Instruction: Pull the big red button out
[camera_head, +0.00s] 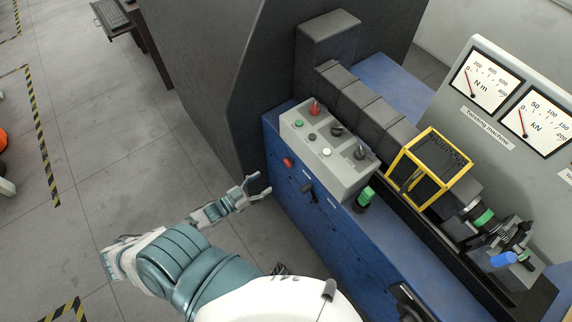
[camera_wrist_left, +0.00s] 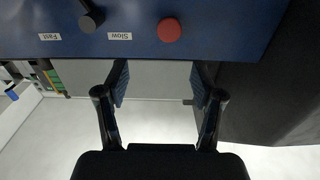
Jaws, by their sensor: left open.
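The big red button (camera_head: 288,162) is on the blue front panel (camera_head: 330,225) of the machine, near its left end. In the left wrist view the round red button (camera_wrist_left: 169,30) shows above the fingers, on the blue panel beside the "Slow" label. My left gripper (camera_head: 262,184) is open and empty, in front of the panel, a little below and left of the button in the head view. In the left wrist view the two dark fingers (camera_wrist_left: 160,85) stand apart, with nothing between them. They appear clear of the button. My right gripper does not show.
A black lever (camera_head: 308,190) sits right of the button; it also shows in the left wrist view (camera_wrist_left: 91,18). Above is a grey control box (camera_head: 345,172) with a red knob (camera_head: 315,108). A dark grey housing (camera_head: 215,70) stands behind. The floor left of the machine is clear.

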